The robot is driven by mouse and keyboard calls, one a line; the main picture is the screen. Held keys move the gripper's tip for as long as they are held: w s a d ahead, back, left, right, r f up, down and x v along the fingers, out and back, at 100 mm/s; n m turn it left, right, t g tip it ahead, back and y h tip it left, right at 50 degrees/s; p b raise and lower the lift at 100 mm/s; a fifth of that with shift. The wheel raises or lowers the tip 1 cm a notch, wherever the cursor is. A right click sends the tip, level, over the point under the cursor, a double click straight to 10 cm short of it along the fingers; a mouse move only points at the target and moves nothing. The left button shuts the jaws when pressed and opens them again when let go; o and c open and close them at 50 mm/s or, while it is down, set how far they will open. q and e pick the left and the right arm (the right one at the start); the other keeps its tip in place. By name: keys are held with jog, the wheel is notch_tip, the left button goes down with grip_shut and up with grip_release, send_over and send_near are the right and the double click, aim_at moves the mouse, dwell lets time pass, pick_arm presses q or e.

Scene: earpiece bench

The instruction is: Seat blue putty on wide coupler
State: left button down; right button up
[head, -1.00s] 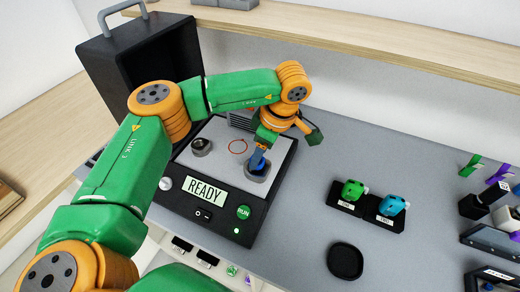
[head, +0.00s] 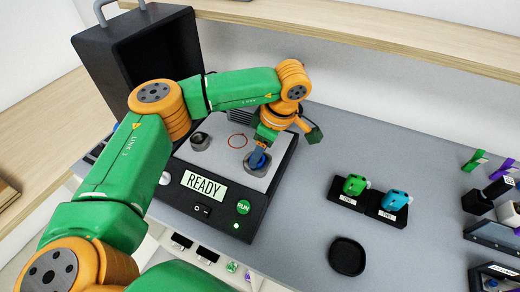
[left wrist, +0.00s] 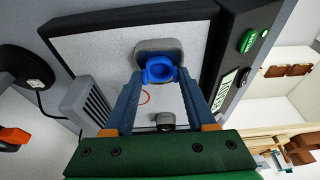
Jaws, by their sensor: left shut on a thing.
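The blue putty (head: 258,161) is a small blue ring-like piece at the wide coupler, and it also shows in the left wrist view (left wrist: 160,70). The wide coupler (head: 248,169) is a grey cup on the front right of the tester's light plate, and it also shows in the left wrist view (left wrist: 158,46). My left gripper (head: 258,155) is shut on the putty, with its blue fingers on either side in the left wrist view (left wrist: 160,75). The putty overlaps the coupler's mouth; I cannot tell how deep it sits. My right gripper is not in view.
The black tester has a READY display (head: 205,183) and a green RUN button (head: 243,207). A smaller coupler (head: 200,140) stands at the plate's left. Green (head: 354,185) and cyan (head: 394,200) pieces sit on black stands. A dark round dish (head: 347,257) lies in front.

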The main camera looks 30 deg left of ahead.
pick_arm(q)
jog(key=shift+s+f, duration=0.1)
jog(key=shift+f, duration=0.1)
dwell(0.6)
jog(key=shift+c, duration=0.7)
grip_release()
jog(key=b+v, duration=0.2)
jog(key=v, duration=0.5)
